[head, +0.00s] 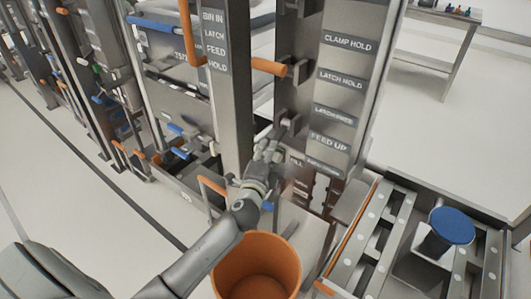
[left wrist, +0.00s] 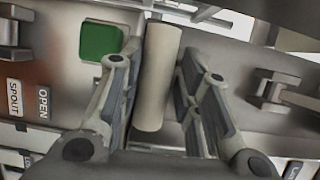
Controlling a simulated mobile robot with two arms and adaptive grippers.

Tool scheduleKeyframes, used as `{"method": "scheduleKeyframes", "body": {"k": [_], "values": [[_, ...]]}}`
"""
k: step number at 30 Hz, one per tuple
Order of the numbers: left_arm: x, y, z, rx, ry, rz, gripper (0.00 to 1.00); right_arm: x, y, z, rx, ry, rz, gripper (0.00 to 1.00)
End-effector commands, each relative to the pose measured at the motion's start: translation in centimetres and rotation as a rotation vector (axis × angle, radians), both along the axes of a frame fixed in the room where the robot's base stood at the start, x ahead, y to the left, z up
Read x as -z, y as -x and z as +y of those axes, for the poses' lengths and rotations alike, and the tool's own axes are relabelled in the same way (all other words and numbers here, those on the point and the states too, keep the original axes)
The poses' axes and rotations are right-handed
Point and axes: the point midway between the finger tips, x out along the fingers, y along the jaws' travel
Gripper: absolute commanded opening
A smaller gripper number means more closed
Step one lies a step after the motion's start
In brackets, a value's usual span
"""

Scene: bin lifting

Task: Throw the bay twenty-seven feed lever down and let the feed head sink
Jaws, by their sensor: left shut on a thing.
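My left gripper (head: 268,150) reaches in from the lower left to the labelled post, beside the FEED UP plate (head: 328,141). In the left wrist view, its fingers (left wrist: 158,62) are on both sides of a pale cylindrical handle (left wrist: 155,95), shut on it. I cannot tell from the markings whether this handle is the bay twenty-seven feed lever. In the head view the gripper hides it. A grey knob (head: 290,123) sits just above the gripper on the post. The feed head is not clearly identifiable. My right gripper is not in view.
An orange lever handle (head: 268,66) sticks out higher up. A rail table with a blue disc (head: 452,226) is at right.

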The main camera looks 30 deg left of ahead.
Motion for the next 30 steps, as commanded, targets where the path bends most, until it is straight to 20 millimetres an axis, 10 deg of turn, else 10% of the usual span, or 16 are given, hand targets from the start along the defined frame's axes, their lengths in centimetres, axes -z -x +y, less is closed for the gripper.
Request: {"method": "scheduleKeyframes", "body": {"k": [15, 16, 18, 30], "values": [[0.85, -0.07, -0.07, 0.001, -0.010, 0.014, 0.00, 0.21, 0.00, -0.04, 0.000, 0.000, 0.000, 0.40], [0.85, -0.07, -0.08, 0.001, -0.009, 0.014, 0.35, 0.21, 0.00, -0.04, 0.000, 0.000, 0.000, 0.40], [0.83, -0.07, -0.07, 0.001, -0.008, 0.013, 0.44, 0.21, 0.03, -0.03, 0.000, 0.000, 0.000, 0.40], [0.54, -0.11, -0.01, 0.000, -0.004, 0.007, 0.46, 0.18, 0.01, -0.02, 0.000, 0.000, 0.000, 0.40]]}}
